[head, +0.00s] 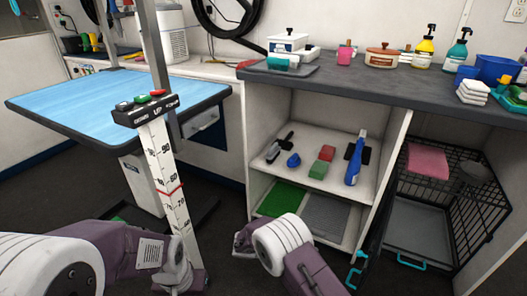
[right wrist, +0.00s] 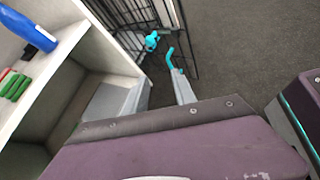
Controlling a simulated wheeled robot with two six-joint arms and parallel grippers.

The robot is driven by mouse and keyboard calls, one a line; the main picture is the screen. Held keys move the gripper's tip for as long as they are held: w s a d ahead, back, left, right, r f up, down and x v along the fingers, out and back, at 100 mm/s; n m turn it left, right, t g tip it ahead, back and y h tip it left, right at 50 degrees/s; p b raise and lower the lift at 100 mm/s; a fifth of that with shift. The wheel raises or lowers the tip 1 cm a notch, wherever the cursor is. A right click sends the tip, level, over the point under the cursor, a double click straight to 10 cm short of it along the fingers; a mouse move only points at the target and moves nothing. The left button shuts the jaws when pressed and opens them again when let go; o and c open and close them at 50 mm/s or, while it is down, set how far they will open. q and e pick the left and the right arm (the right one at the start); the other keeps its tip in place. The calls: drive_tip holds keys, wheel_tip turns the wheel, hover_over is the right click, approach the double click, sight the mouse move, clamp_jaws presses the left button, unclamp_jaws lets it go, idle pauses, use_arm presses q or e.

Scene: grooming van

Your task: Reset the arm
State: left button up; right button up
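My left arm (head: 120,250) comes in from the lower left in the head view, with its far joint low beside the post of the blue grooming table. No fingers of my left gripper show. My right arm (head: 283,243) stands at the bottom middle, in front of the low shelf. A small grey end part (head: 243,240) shows at its left, but I cannot make out fingers there. In the right wrist view, a purple link of mine (right wrist: 180,145) fills the lower part.
The blue grooming table (head: 80,105) is at left, with a ruler-marked post (head: 166,175) close to my left arm. A wire crate (head: 480,210) with teal handles is at right.

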drive_tip(key=s+d+r+m+g+y+p, duration=0.2)
drive_tip(key=s+d+r+m+y+p, duration=0.15)
drive_tip(key=r, duration=0.45)
drive_tip(key=s+d+r+m+g+y+p, duration=0.2)
drive_tip(key=s+d+r+m, duration=0.25)
drive_tip(key=r, duration=0.35)
drive_tip(key=s+a+r+m+t+y+p, duration=0.1)
drive_tip(key=s+a+m+y, duration=0.25)
drive_tip(key=s, duration=0.25)
drive_tip(key=s+a+m+t+y+p, duration=0.1)
drive_tip(key=s+a+m+y, duration=0.15)
drive_tip(key=s+m, duration=0.25)
wheel_tip(320, 180, up, 38)
drive_tip(key=w+m+t+p, duration=0.1)
drive_tip(key=w+p, duration=0.1)
drive_tip(key=p, duration=3.6)
drive_tip(key=shift+y, duration=0.35)
drive_tip(key=shift+f, duration=0.1)
